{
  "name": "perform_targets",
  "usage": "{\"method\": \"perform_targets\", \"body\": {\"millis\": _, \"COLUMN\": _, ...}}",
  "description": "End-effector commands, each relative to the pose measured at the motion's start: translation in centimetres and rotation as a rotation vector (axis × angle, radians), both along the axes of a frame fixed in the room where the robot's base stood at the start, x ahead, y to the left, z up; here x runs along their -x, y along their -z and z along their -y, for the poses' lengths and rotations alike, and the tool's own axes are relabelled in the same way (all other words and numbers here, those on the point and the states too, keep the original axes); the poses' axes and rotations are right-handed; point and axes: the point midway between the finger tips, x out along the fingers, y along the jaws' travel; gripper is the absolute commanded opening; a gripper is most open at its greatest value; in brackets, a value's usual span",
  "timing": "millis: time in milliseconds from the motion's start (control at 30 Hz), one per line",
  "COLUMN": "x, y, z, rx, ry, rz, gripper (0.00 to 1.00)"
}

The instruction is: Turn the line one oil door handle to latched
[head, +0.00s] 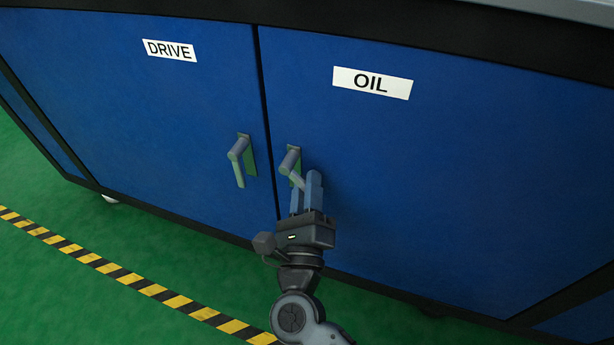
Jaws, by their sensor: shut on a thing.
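The oil door (450,190) is a blue cabinet door at the right with a white OIL label (372,83). Its grey lever handle (291,161) sits near the door's left edge on a green plate. The lever slants down and to the right from its pivot. My gripper (306,190) comes from below and is shut on the lever's free end, a finger on each side. The fingers hide the lever's tip. The door looks closed, flush with its neighbour.
The drive door (130,120) with a DRIVE label (170,50) is at the left. Its own handle (238,160) hangs nearly straight down, close to the left of my gripper. Yellow-black floor tape (140,285) crosses the green floor in front of the cabinet.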

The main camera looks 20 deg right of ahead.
Motion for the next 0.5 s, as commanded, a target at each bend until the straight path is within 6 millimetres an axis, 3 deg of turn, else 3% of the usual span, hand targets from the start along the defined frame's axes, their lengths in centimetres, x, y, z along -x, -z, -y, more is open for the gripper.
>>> {"method": "perform_targets", "body": {"millis": 33, "x": 0.2, "y": 0.8, "z": -0.2, "rx": -0.034, "ry": -0.001, "rz": 0.024, "gripper": 0.0}}
{"method": "perform_targets", "body": {"millis": 500, "x": -0.7, "y": 1.4, "z": -1.9, "rx": -0.384, "ry": 0.0, "rz": 0.278, "gripper": 0.0}}
